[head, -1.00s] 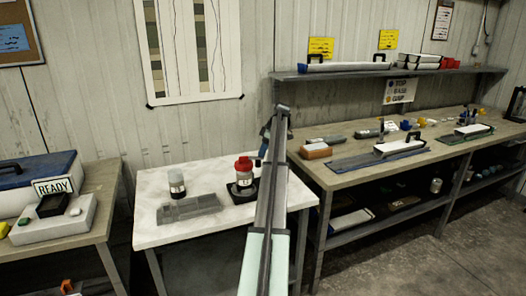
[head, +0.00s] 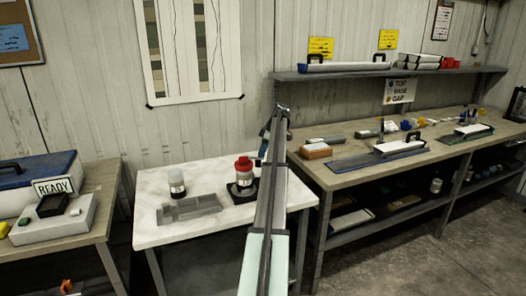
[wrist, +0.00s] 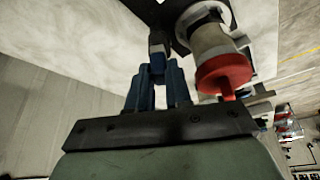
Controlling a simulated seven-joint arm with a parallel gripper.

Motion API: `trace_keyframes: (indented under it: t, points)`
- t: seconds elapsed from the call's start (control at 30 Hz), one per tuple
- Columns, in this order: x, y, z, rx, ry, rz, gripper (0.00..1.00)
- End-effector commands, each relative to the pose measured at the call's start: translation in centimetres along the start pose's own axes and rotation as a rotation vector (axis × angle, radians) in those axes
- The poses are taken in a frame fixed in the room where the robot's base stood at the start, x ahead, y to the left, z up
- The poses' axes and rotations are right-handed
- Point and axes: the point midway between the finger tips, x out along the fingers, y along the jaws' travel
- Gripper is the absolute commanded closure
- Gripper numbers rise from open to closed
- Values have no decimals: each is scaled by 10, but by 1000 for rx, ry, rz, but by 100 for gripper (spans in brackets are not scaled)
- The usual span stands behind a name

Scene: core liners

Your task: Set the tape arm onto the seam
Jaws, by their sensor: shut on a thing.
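A clear liner piece with a red cap (head: 243,164) stands upright on a dark stand (head: 240,197) on the white table; the cap also shows large in the wrist view (wrist: 223,72). My gripper (head: 264,138) is at the right of the red cap, partly hidden by my arm. In the wrist view its blue fingers (wrist: 156,72) are closed on a small dark blue-grey piece (wrist: 157,42), apparently the tape arm, beside the capped liner. Most of the held piece is hidden by the fingers. I cannot make out the seam or whether the tape arm touches it.
A dark-topped clear jar (head: 177,185) and a grey tray-like fixture (head: 188,209) stand on the white table (head: 160,235), left of the stand. A READY sign (head: 53,187) is on the left bench. The right bench (head: 345,178) holds several tools. The table's front left is clear.

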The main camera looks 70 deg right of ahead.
Motion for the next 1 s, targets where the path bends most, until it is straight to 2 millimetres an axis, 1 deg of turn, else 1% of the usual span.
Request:
trace_keyframes:
  t: [0.37, 0.53, 0.77, 1.0]
  points:
    - [0, -1, 0, 4, 0, 2, 100]
    - [0, -4, 0, 42, 0, 19, 100]
    - [1, -15, -1, 172, 0, 72, 100]
    - [2, -27, -4, 351, 0, 146, 100]
